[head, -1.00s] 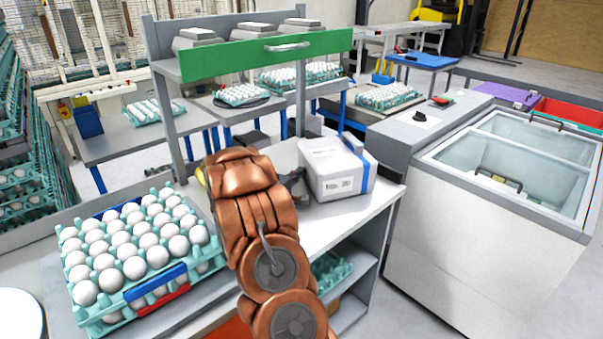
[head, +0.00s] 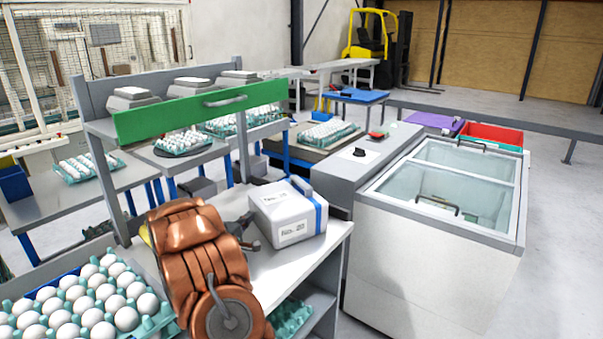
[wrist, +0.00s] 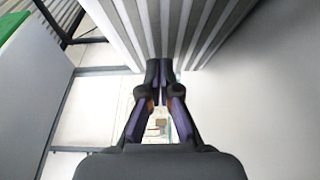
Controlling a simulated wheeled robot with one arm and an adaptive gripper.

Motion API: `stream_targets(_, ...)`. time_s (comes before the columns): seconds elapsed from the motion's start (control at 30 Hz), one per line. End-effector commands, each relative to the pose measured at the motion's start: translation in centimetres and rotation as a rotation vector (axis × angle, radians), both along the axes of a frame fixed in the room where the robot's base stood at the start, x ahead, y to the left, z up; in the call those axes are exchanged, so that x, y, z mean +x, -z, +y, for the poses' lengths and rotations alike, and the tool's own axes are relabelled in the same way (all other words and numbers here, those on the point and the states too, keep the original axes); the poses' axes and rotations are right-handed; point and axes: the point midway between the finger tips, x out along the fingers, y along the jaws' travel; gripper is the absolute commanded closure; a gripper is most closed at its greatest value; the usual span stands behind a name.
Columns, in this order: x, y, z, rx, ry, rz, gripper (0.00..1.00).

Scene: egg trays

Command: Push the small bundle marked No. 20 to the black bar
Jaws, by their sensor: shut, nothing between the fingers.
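The small bundle (head: 283,222) is a white block with a blue band, and its front label reads No. 20. It stands on the white bench top (head: 262,272) near its right end. My gripper (head: 258,244) is at the left side of the bundle in the head view, partly hidden by my copper arm. In the wrist view my gripper (wrist: 159,66) is shut and empty, its tips at a pale ribbed face (wrist: 180,30), apparently the bundle's side. I cannot tell if they touch. I cannot make out the black bar.
An egg tray (head: 92,308) full of white eggs stands left of my arm. A green panel (head: 190,113) spans the rack above the bench. A glass-lidded cabinet (head: 420,270) stands to the right, past the bench's end.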

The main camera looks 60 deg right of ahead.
Motion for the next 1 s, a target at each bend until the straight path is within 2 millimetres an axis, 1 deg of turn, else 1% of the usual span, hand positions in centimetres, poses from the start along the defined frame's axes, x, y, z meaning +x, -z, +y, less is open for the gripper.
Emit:
stream_targets(0.37, -0.1, -5.2, -0.1, -0.001, 0.001, -0.003, 1.00)
stream_targets(0.67, -0.1, -10.6, -0.1, -0.004, 0.001, -0.003, 1.00)
stream_targets(0.83, -0.1, -13.9, 0.0, -0.001, -0.001, -0.004, 1.00)
stream_targets(0.9, -1.3, -13.3, -1.3, 0.002, 0.004, 0.002, 1.00)
stream_targets(1.0, -2.5, -13.3, -2.8, 0.000, 0.005, 0.002, 1.00)
